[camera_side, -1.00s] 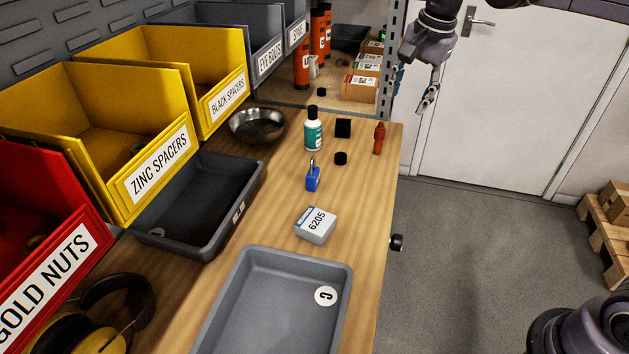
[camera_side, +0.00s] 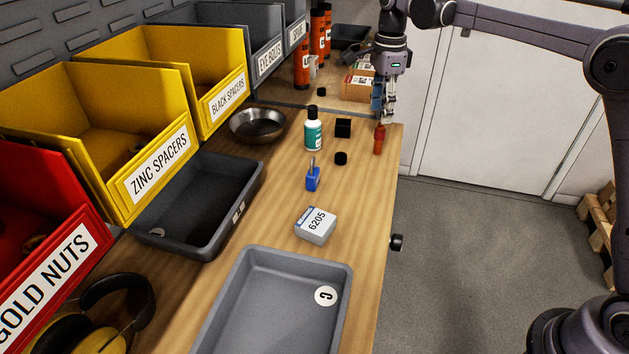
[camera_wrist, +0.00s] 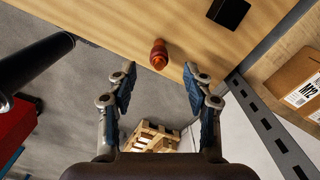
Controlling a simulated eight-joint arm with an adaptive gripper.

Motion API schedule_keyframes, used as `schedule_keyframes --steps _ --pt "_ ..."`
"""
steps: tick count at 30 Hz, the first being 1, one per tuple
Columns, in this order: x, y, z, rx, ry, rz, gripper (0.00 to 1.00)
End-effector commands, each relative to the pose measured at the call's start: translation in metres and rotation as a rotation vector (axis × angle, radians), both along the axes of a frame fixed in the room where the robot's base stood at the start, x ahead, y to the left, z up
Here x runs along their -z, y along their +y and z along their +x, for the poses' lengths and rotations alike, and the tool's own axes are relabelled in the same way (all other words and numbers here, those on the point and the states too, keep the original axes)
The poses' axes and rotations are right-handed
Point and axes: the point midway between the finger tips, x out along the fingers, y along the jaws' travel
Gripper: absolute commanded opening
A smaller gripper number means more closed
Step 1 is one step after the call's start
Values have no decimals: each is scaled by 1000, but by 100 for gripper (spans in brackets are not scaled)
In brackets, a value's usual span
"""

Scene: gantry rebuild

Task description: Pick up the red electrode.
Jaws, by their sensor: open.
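The red electrode (camera_side: 378,141) is a small, narrow orange-red piece standing upright near the right edge of the wooden bench. My gripper (camera_side: 387,116) is just above and behind it in the side view, fingers pointing down. In the wrist view the electrode (camera_wrist: 159,54) shows from above, a little beyond the gap between my fingertips (camera_wrist: 159,72). The fingers are spread, with nothing between them, and do not touch the electrode.
A black block (camera_side: 343,128), a black cylinder (camera_side: 341,158), a white-and-teal bottle (camera_side: 313,135) and a blue padlock (camera_side: 313,182) stand left of the electrode. A metal shelf post (camera_wrist: 265,125) and cardboard box (camera_wrist: 297,85) are close on the wrist view's right.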

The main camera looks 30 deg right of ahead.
Motion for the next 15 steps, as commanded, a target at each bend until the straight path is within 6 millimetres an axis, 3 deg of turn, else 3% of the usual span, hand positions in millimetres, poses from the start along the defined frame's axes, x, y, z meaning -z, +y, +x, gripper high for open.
schedule_keyframes --steps 8,15 --pt "17 -1 -1 -1 0 0 51" --pt "49 -4 -2 -2 -1 0 51"
